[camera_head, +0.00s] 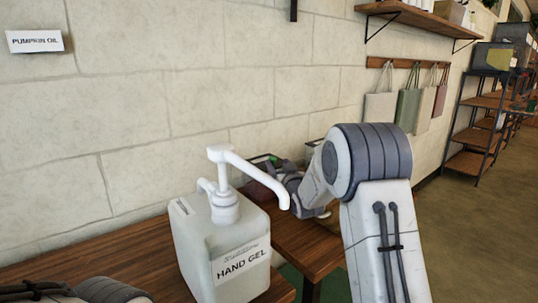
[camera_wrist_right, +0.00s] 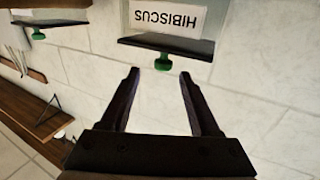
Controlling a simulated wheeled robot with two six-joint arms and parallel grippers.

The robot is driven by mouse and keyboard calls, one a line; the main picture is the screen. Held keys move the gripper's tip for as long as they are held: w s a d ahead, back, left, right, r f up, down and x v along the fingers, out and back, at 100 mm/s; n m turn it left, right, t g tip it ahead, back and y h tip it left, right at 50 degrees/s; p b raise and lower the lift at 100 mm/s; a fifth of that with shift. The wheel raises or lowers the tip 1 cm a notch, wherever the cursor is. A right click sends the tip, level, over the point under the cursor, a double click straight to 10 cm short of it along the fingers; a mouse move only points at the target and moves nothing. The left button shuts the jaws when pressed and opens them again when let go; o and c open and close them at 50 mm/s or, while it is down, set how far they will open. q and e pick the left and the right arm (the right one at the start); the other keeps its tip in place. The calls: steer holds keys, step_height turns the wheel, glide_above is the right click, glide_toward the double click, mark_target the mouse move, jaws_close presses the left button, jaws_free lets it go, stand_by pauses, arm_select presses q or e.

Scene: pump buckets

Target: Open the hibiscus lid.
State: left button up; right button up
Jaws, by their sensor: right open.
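The hibiscus container (camera_wrist_right: 222,18) shows in the right wrist view at the top, its label upside down. Its dark flat lid (camera_wrist_right: 185,48) carries a small green knob (camera_wrist_right: 163,62). My right gripper (camera_wrist_right: 158,74) is open and empty. Its fingertips point at the knob, which lies just beyond the gap between them; the fingers look apart from it. In the head view my right arm reaches toward the wall, and its gripper is mostly hidden behind the hand gel bottle's spout and the arm. Part of my left arm shows at the lower left; its gripper is out of view.
A large white hand gel pump bottle (camera_head: 225,250) stands on the wooden table (camera_head: 95,262), close to my right arm. A second dark lid with a green knob (camera_wrist_right: 38,35) shows in the wrist view. Bags (camera_head: 408,105) hang under a wall shelf (camera_head: 425,17).

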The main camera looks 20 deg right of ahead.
mark_target(272, 157)
steer(key=w, duration=0.8)
steer(key=shift+w, duration=0.4)
jaws_close()
stand_by(1.0)
